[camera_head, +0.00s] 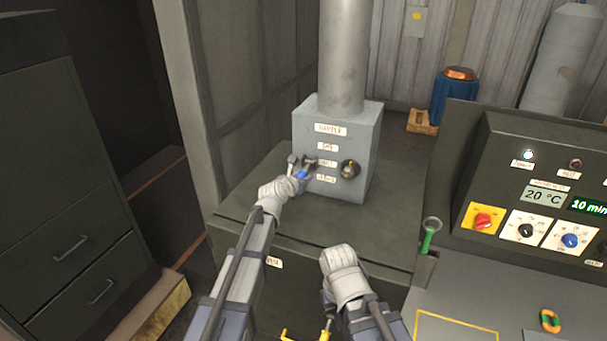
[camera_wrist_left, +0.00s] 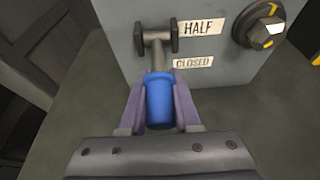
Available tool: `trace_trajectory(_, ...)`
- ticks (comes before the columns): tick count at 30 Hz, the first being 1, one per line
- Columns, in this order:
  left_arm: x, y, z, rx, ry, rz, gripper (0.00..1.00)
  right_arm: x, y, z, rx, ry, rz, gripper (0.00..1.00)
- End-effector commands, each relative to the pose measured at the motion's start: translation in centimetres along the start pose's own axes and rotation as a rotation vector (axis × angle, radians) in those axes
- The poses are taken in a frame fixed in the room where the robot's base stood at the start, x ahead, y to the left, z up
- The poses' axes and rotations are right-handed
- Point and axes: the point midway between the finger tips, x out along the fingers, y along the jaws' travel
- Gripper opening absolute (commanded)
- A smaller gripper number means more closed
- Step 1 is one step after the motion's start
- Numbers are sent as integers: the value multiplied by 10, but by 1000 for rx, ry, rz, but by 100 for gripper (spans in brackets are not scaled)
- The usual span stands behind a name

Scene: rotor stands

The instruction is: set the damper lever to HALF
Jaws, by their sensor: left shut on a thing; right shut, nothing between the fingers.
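The damper box (camera_head: 359,190) is a grey block with a thick pipe on top. Its labels read OPEN, HALF and CLOSED from top to bottom. The damper lever (camera_head: 302,174) has a blue handle and pivots between two dark brackets left of the labels. My left gripper (camera_head: 300,176) is shut on the blue handle, which shows between its purple fingers in the left wrist view (camera_wrist_left: 160,98). The lever juts outward and its handle lies low, near the HALF and CLOSED labels (camera_wrist_left: 193,62); its exact setting is hard to tell. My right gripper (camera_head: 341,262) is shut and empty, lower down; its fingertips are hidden.
A dark round knob (camera_head: 350,169) sits right of the labels on the box. A control panel (camera_head: 480,150) with knobs and displays stands at right. A green-handled tool (camera_head: 428,236) is at the cabinet's right edge. The cabinet top (camera_head: 250,215) around the box is clear.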

Motion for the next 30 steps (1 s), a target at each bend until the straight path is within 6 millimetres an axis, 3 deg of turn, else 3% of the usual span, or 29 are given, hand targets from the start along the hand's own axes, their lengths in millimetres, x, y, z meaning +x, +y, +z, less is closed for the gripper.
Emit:
trace_trajectory(6,0,0,0,1,-3,1,0,1,0,0,0,0,0,0)
trace_trajectory(7,0,0,0,1,-3,1,32,1,0,0,0,0,0,0)
trace_trajectory(15,0,0,0,1,-2,1,61,1,0,0,0,0,0,0)
trace_trajectory(23,-2,0,0,0,-2,1,61,0,0,0,0,0,0,0)
trace_trajectory(26,-12,0,1,0,-2,1,61,-4,0,0,1,0,0,0)
trace_trajectory(30,-39,-1,1,0,-2,1,61,-15,1,1,6,0,-1,0)
